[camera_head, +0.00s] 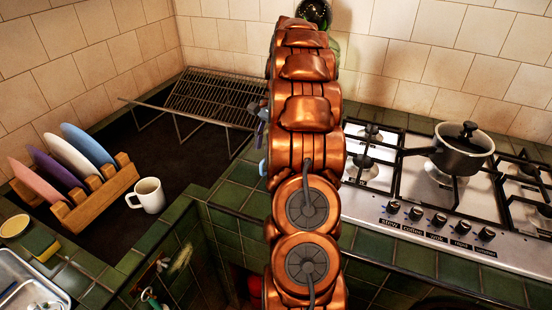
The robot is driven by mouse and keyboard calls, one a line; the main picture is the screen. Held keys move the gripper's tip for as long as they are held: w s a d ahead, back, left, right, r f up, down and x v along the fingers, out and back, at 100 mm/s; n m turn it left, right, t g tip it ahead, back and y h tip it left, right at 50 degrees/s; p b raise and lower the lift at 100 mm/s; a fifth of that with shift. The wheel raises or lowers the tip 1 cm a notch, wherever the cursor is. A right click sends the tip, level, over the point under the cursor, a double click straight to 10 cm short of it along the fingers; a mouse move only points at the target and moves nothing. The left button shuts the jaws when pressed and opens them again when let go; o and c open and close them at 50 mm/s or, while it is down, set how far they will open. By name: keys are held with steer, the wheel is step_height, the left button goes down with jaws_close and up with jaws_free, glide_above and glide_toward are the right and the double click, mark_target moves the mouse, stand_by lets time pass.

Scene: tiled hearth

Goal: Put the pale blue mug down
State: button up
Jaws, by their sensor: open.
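A small pale blue edge (262,167) shows just left of my copper arm, above the green-tiled counter. It may be part of the pale blue mug; the rest is behind the arm, so I cannot tell whether it stands on the tiles. My arm rises through the middle of the view, and my gripper is hidden behind it. A small grey-blue piece (262,107) shows at the arm's left edge, too little to identify. A white mug (148,195) stands upright on the dark surface at the left.
A wooden rack (104,197) with several coloured plates stands left of the white mug. A wire rack (212,97) is at the back. A gas hob (408,208) with a dark lidded pot (461,153) fills the right. Some green-tiled counter (233,193) is clear left of my arm.

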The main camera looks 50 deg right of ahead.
mark_target(261, 175)
steer(key=shift+p+x, duration=0.7)
steer(key=shift+x, duration=3.2)
steer(key=shift+c, duration=0.3)
jaws_close()
